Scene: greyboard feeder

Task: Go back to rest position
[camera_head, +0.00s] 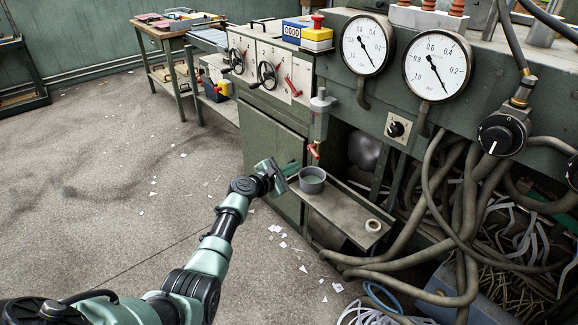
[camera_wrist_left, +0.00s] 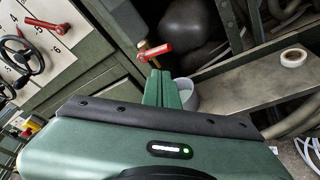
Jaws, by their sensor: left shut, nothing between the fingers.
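My left gripper (camera_head: 283,171) is at the end of my left arm, which comes in from the lower left. It is shut and empty, close to the left side of a grey round cup (camera_head: 312,180). The cup stands on a narrow grey shelf (camera_head: 345,212) below a small tap with a red handle (camera_head: 315,151). In the left wrist view the shut fingers (camera_wrist_left: 161,88) point toward the red handle (camera_wrist_left: 156,49), and the cup (camera_wrist_left: 187,94) shows partly behind them. I cannot tell whether the fingers touch the cup. My right gripper is out of view.
A roll of tape (camera_head: 373,225) lies at the shelf's near end. Thick hoses (camera_head: 455,215) hang at the right. The green machine cabinet (camera_head: 270,155) stands behind the gripper. Two gauges (camera_head: 436,65) sit above. The floor (camera_head: 110,190) at left is open, with paper scraps.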

